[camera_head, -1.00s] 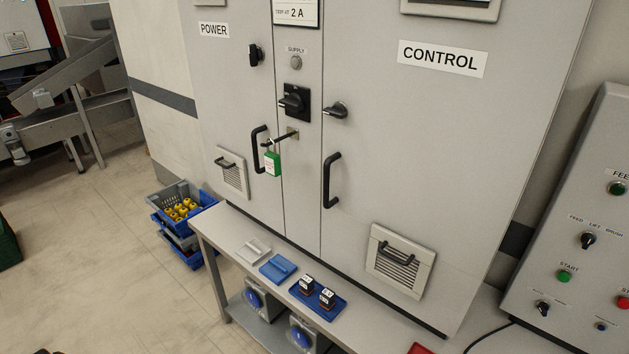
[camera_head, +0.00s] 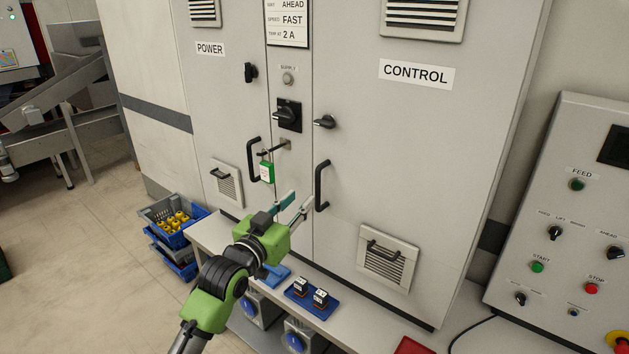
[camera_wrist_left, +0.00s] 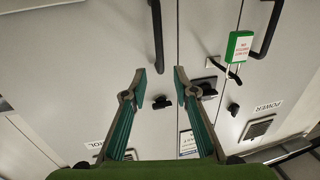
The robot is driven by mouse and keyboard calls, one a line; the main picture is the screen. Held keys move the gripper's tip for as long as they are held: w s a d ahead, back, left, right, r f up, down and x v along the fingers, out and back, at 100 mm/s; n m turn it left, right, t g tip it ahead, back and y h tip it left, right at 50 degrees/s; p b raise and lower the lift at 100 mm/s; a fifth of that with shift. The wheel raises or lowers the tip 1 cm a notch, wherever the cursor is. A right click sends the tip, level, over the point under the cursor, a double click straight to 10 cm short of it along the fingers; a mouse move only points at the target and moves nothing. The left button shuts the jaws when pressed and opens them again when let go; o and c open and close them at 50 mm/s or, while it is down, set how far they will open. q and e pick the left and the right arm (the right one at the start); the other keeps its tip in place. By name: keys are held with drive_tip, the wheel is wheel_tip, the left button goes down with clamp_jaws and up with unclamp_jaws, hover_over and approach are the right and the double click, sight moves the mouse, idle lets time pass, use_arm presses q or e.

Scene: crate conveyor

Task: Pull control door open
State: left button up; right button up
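The control door (camera_head: 400,150) is the wide grey cabinet door with the CONTROL label, and it looks closed. Its black vertical bar handle (camera_head: 321,186) is near its left edge; it also shows at the top of the left wrist view (camera_wrist_left: 157,38). A black door knob (camera_head: 325,122) sits above the handle. My left gripper (camera_head: 297,203) is open and empty, just left of the handle's lower part. In the left wrist view its spread fingertips (camera_wrist_left: 160,78) point toward the handle, with nothing between them. My right gripper is not in view.
A green padlock (camera_head: 266,172) hangs beside the power door handle (camera_head: 253,158). A control panel (camera_head: 548,205) stands at the right. Blue crates (camera_head: 178,238) stand at the left.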

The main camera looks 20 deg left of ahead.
sight(317, 183)
use_arm(q)
drive_tip(key=w, duration=0.3)
drive_tip(key=w+d+p, duration=0.1)
drive_tip(key=w, duration=0.3)
drive_tip(key=w+p, duration=0.1)
drive_tip(key=w, duration=0.2)
drive_tip(key=shift+w+d, duration=0.4)
drive_tip(key=shift+c, duration=0.4)
clamp_jaws()
